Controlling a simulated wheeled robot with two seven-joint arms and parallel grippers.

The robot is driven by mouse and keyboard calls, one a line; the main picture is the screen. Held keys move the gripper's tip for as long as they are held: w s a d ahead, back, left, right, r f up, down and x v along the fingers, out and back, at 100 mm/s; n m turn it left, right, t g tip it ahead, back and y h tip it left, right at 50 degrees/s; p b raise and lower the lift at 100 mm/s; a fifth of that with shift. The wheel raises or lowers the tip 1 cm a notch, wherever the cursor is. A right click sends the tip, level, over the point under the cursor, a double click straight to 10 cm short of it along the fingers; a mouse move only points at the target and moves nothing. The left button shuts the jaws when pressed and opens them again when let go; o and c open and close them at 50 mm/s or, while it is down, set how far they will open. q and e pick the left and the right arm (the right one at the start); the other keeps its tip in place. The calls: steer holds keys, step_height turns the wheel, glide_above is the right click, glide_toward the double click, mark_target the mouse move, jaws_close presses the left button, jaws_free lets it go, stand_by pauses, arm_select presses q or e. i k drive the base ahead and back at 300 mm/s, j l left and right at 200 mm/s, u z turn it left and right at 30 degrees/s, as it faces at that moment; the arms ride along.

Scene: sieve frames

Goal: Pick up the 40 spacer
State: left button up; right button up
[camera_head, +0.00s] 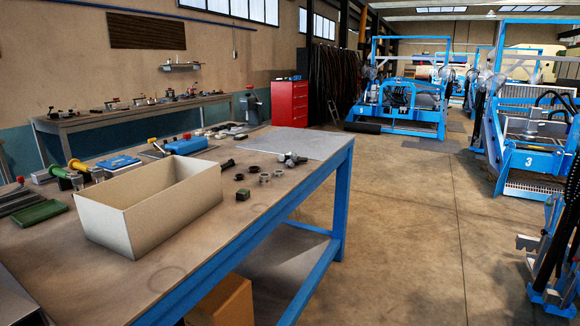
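Several small ring-shaped parts lie on the near workbench, to the right of the open cream box. One dark ring (253,169) is at the back, another dark ring (240,177) is to its left, and a lighter grey ring (265,178) is in front. A further grey ring (279,173) lies to the right. No size marking is legible, so I cannot tell which one is the 40 spacer. Neither of my grippers shows in this view.
The cream box (185,204) stands on the workbench (215,250). A grey sheet (300,143) covers the far corner.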

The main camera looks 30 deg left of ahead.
mark_target(265, 178)
steer(key=i+l+z, duration=0.2)
steer(key=i, duration=0.45)
steer(key=i+z, duration=0.15)
steer(key=i, duration=0.45)
steer(key=i+j+z, duration=0.2)
steer(key=i, duration=0.4)
steer(key=i+j+z, duration=0.2)
steer(key=i, duration=0.45)
steer(key=i+u, duration=0.1)
steer(key=u, duration=0.35)
steer(key=i+l+u, duration=0.1)
steer(key=u, duration=0.35)
steer(key=i+l+u, duration=0.15)
steer(key=u, duration=0.25)
steer(key=l+u, duration=0.1)
steer(key=u, duration=0.35)
steer(key=i+l+u, duration=0.1)
steer(key=u, duration=0.35)
steer(key=l+u, duration=0.3)
steer(key=u, duration=1.25)
